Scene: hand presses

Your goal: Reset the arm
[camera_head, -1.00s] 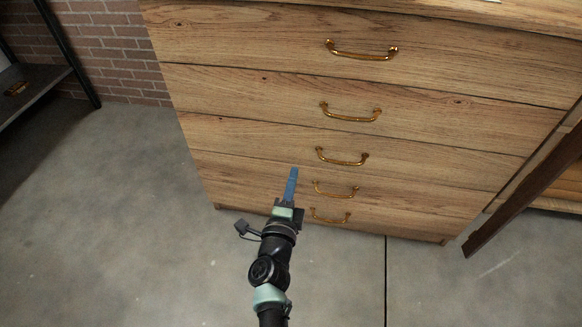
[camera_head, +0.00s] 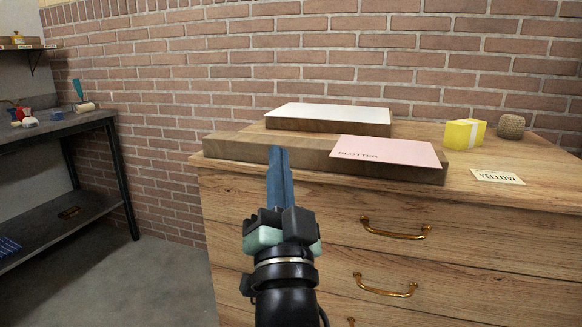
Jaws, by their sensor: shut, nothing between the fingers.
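My arm rises from the bottom middle of the view, and my gripper (camera_head: 279,152) points up and away. Its blue fingers are together with nothing between them. In the picture the fingertips overlap the front of a long wooden board (camera_head: 230,147) on top of the wooden drawer cabinet (camera_head: 300,200). I cannot tell how far the fingers are from the cabinet.
A pink sheet (camera_head: 383,150) lies on the board. Behind it is a white-topped wooden block (camera_head: 330,116). A yellow box (camera_head: 465,134), a woven round object (camera_head: 511,126) and a paper label (camera_head: 497,176) sit at right. Brass handles (camera_head: 395,229) stick out. A dark shelf (camera_head: 60,128) stands left.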

